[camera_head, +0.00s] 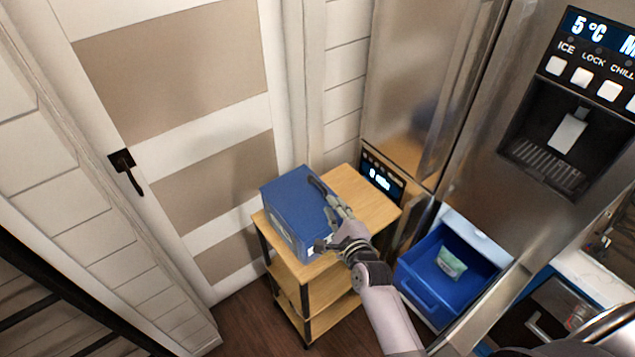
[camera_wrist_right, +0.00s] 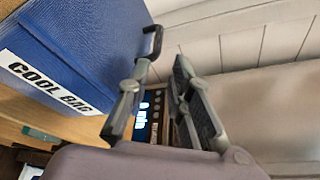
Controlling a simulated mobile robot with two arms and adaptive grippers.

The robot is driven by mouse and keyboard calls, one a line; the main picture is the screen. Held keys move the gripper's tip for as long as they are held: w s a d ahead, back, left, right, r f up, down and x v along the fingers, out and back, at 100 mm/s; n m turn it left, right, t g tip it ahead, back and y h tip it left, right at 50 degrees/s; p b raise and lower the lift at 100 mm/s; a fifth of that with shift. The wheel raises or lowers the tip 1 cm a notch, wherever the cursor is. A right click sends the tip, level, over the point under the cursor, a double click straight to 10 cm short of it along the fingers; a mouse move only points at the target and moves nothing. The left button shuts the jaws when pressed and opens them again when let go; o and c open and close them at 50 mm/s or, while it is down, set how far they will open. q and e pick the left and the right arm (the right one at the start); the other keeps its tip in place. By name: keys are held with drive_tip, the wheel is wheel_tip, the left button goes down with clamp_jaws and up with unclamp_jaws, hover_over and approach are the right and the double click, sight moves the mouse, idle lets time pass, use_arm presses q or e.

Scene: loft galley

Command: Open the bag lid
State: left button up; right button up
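The blue cool bag (camera_head: 297,205) stands on the top board of a wooden trolley, its lid lying shut. Its white "COOL BAG" label shows in the right wrist view (camera_wrist_right: 55,82). A dark handle-like piece (camera_wrist_right: 153,42) stands out from the bag's edge, close to the tip of one finger; I cannot tell whether they touch. My right gripper (camera_head: 332,212) is at the right side of the bag. In the right wrist view the fingers of my right gripper (camera_wrist_right: 162,75) are apart, with nothing visible gripped between them. My left gripper is not in view.
The trolley top (camera_head: 362,190) has bare room right of the bag. An open blue drawer (camera_head: 425,285) holding a small green-and-white packet (camera_head: 450,264) juts out at lower right. The steel fridge (camera_head: 410,80) stands behind, and a panelled door (camera_head: 170,85) is at left.

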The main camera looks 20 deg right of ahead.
sight(320, 185)
drive_tip(key=b+x, duration=0.2)
drive_tip(key=x, duration=0.1)
drive_tip(key=b+x, duration=0.2)
drive_tip(key=x, duration=0.2)
drive_tip(key=b+x, duration=0.3)
drive_tip(key=x, duration=0.1)
drive_tip(key=shift+a+f, duration=0.15)
drive_tip(key=shift+f, duration=0.2)
drive_tip(key=shift+b+x, duration=0.55)
drive_tip(key=shift+x, duration=0.3)
drive_tip(key=shift+r, duration=0.2)
drive_tip(key=shift+c, duration=0.2)
clamp_jaws()
